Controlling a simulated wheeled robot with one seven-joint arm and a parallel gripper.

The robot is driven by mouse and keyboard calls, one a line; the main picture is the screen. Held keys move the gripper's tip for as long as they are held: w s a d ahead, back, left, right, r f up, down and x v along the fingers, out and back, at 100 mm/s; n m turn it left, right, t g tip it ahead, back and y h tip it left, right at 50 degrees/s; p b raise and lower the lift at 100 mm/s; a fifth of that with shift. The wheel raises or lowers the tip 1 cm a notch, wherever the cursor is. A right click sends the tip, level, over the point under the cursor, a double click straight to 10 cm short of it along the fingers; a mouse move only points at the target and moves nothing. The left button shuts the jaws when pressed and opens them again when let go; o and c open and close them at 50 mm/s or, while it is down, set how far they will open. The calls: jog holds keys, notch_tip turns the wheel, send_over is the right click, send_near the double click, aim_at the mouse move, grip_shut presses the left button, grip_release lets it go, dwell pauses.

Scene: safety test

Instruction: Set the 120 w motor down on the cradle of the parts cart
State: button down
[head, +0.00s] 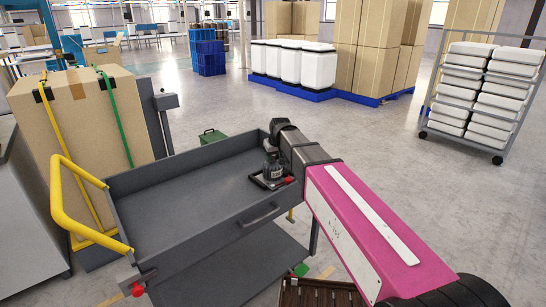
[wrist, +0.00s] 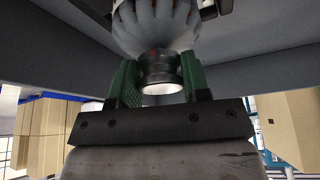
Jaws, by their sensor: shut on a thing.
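The motor (head: 273,168) is a small dark grey body with a pale label, upright at the far right end of the parts cart (head: 175,196). It sits over a dark cradle plate (head: 262,184) in the cart's tray; I cannot tell whether it rests on it or hangs just above. In the wrist view my gripper (wrist: 160,78) has its green-padded fingers closed on both sides of the motor's round metal neck. The finned motor body (wrist: 157,22) shows beyond the fingers. In the head view my wrist hides most of the gripper.
The cart's tray has raised walls and a yellow handle (head: 64,200); its left part is bare. A strapped carton (head: 80,115) stands left, and a small green box (head: 212,136) behind the cart. A rack of white bins (head: 490,90) is at right. Open floor lies behind.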

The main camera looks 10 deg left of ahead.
jog(key=c, duration=0.5)
grip_release()
jog(key=w+a+r+v, duration=0.1)
jog(key=w+v, duration=0.1)
jog(key=v, duration=1.5)
jog(key=shift+a+r, duration=0.25)
dwell(0.3)
